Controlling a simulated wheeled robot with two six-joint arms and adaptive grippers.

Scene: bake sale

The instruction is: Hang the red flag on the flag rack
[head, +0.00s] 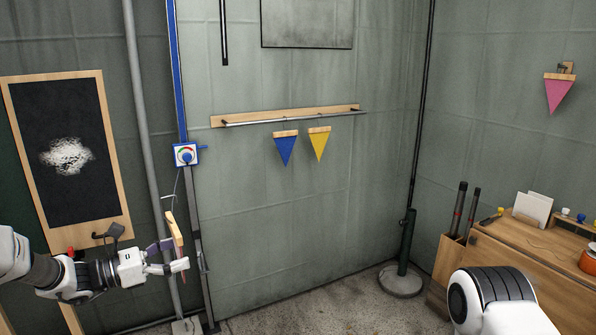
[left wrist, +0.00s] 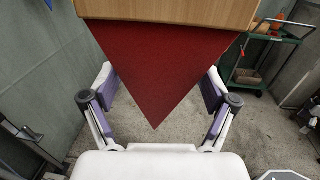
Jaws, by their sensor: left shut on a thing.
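The red flag (left wrist: 155,75) hangs point-down from a light wooden bar in the left wrist view. In the head view its wooden bar (head: 175,230) shows nearly edge-on and upright, above my left gripper. My left gripper (head: 170,257) is shut on the flag, with one finger on each side of it. The flag rack (head: 240,120) is a wooden board with a metal rod on the grey wall, up and to the right of the gripper and apart from it. A blue flag (head: 285,150) and a yellow flag (head: 319,146) hang from its rod. My right gripper is out of view.
A blackboard (head: 68,160) is at left. A pink flag (head: 560,95) hangs on the right wall above a wooden cabinet (head: 540,265). The wall below the rack is clear.

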